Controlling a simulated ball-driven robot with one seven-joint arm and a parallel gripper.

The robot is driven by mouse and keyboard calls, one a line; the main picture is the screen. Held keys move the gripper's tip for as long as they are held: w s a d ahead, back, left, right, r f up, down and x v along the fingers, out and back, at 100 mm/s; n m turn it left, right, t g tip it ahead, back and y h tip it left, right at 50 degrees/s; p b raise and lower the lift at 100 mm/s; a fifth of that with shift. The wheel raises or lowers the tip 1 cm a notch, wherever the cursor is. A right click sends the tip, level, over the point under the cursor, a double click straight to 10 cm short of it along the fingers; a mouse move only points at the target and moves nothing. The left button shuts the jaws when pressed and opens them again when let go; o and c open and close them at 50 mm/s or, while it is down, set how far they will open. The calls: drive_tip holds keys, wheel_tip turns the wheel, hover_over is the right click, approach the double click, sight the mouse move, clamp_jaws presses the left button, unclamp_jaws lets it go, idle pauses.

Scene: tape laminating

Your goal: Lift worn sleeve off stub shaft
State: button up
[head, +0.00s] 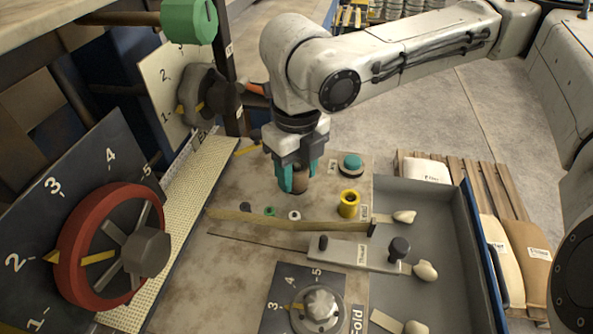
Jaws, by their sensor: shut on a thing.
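My gripper (299,180) points down over the back left of the panel, with its teal fingers shut on a brown, worn-looking sleeve (300,184). The sleeve shows only in part between the fingers. A dark round spot shows at its foot. The stub shaft cannot be made out, and I cannot tell whether the sleeve is still around it or clear of it. A yellow sleeve (349,204) stands apart, to the right and nearer.
A teal knob (351,164) stands right of my gripper. Long levers (360,254) cross the panel in front. A red handwheel (105,246) and a numbered dial (318,306) are nearer. A grey tray (424,215) lies right, mostly empty.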

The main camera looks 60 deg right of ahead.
wheel_tip(320, 180, up, 10)
drive_tip(key=shift+f, duration=0.2)
idle(0.3)
